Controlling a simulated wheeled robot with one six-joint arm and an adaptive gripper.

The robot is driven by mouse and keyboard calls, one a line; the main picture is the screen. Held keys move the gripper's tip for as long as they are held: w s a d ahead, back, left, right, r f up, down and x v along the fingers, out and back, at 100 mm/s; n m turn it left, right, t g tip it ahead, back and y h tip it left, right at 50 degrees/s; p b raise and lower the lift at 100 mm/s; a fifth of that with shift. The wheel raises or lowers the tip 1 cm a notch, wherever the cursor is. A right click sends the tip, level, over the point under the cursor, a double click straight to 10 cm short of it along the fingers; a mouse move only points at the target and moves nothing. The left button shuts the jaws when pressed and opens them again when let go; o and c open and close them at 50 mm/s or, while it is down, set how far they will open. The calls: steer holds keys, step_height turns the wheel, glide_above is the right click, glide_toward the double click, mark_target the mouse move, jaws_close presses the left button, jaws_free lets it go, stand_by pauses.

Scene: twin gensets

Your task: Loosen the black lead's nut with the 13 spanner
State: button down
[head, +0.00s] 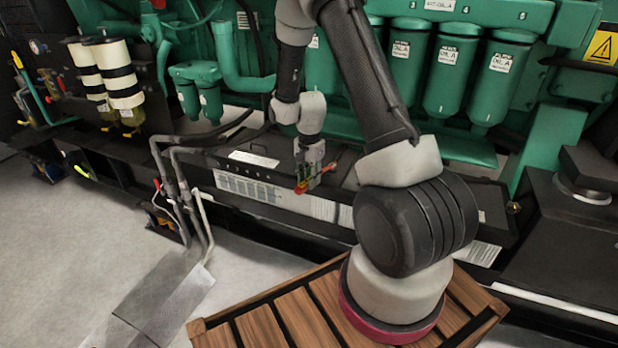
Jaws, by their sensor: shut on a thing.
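My gripper (308,184) hangs over the right part of a black battery box (250,158) at the foot of the green engine. It is shut on a thin tool, seen as a small red strip (330,168) beside the fingers; I take it for the 13 spanner, but its size mark and jaw are too small to read. Red and yellow bits show at the fingertips. A black lead (236,128) curves down to the back of the box. Its nut cannot be made out, and I cannot tell whether the tool touches it.
Green oil filters (455,75) line the engine behind my arm. Grey pipes (178,185) rise at the box's left, with a red-handled valve near them. A slatted wooden deck (275,318) lies in front. The grey floor (70,235) at left is mostly clear.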

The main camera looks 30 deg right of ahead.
steer(key=shift+s+d+n, duration=0.35)
steer(key=shift+s+n, duration=0.25)
steer(key=shift+s, duration=0.15)
steer(key=shift+s+d+n, duration=0.45)
steer(key=shift+s+n, duration=0.15)
steer(key=shift+s, duration=0.15)
steer(key=shift+s+d+n, duration=0.55)
steer(key=shift+s+n, duration=0.15)
steer(key=shift+d, duration=0.1)
